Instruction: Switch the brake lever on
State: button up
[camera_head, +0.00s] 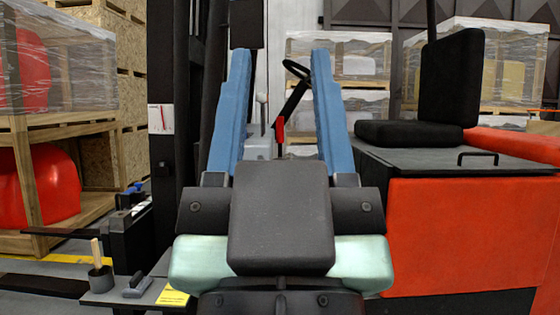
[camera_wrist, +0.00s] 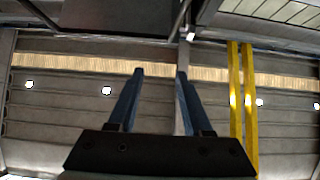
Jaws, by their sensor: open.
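My gripper (camera_head: 280,55) is open and empty, its two long blue fingers pointing forward and up in the head view. In the wrist view, the open gripper (camera_wrist: 160,73) shows against the ceiling. Between the fingers in the head view, farther back, are a lever with a red handle (camera_head: 279,130) and a thin lever with a pale knob (camera_head: 262,98). I cannot tell for sure which is the brake lever, or its position. A black steering wheel (camera_head: 296,69) on a dark column stands just behind them. The gripper body hides the area below the levers.
A red vehicle body (camera_head: 470,235) with a black seat (camera_head: 450,90) stands on the right. Wooden shelving (camera_head: 20,180) is on the left. A small side tray (camera_head: 110,295) holds a cup (camera_head: 101,279). Yellow beams (camera_wrist: 243,110) cross the ceiling in the wrist view.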

aim_at(279, 120)
jog(key=i+j, duration=0.1)
jog(key=i, duration=1.65)
